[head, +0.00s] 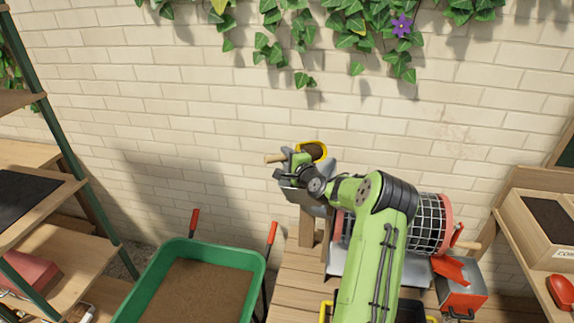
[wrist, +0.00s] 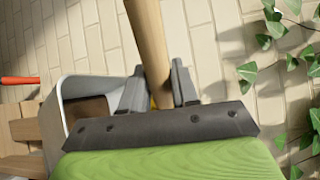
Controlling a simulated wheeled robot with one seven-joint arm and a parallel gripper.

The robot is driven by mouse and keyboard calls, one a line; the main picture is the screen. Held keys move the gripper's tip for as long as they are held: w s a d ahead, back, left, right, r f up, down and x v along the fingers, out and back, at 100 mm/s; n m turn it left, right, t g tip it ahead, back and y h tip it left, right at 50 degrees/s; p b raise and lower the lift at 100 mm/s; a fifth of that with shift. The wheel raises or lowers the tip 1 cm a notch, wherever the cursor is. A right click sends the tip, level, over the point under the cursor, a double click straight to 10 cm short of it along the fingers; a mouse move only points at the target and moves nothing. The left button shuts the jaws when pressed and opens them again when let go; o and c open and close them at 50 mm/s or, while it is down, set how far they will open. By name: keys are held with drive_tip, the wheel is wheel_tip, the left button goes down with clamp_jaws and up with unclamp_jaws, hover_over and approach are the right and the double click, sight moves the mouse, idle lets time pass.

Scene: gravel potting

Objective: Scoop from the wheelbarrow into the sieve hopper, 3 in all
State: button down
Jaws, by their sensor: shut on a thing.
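My gripper (head: 298,162) is shut on the wooden handle (wrist: 148,35) of the scoop, and its two fingers (wrist: 160,75) flank the handle in the wrist view. The scoop (head: 323,146) has a yellow rim and dark brown inside; I cannot tell how full it is. It is over or just behind the grey sieve hopper (head: 314,207), partly hidden by my gripper. In the wrist view the hopper (wrist: 62,125) is at left with brown inside. The green wheelbarrow (head: 255,277) stands lower left, holding a broad bed of brown material.
The mesh sieve drum (head: 430,222) with a red rim is right of the hopper, partly behind my arm. A red-and-grey box (head: 462,296) stands on the wooden bench (head: 290,290). Shelving is at left, a wooden planter (head: 530,225) at right, and a brick wall with ivy behind.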

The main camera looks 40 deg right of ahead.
drive_tip(key=shift+s+a+f+m+t+h+b, duration=0.1)
drive_tip(key=shift+f+m+t+h+b, duration=0.45)
drive_tip(key=shift+b, duration=2.6)
drive_tip(key=shift+s+d+f+t+h+b, duration=0.1)
drive_tip(key=shift+t+h+b, duration=0.85)
drive_tip(key=shift+b, duration=2.15)
drive_tip(key=shift+s+a+f+m+t+h+b, duration=0.2)
drive_tip(key=shift+t+b, duration=1)
drive_tip(key=shift+b, duration=1.95)
drive_tip(key=shift+d+m+t+h+b, duration=0.1)
drive_tip(key=shift+m+t+h+b, duration=0.25)
drive_tip(key=shift+b, duration=0.35)
drive_tip(key=shift+r, duration=0.1)
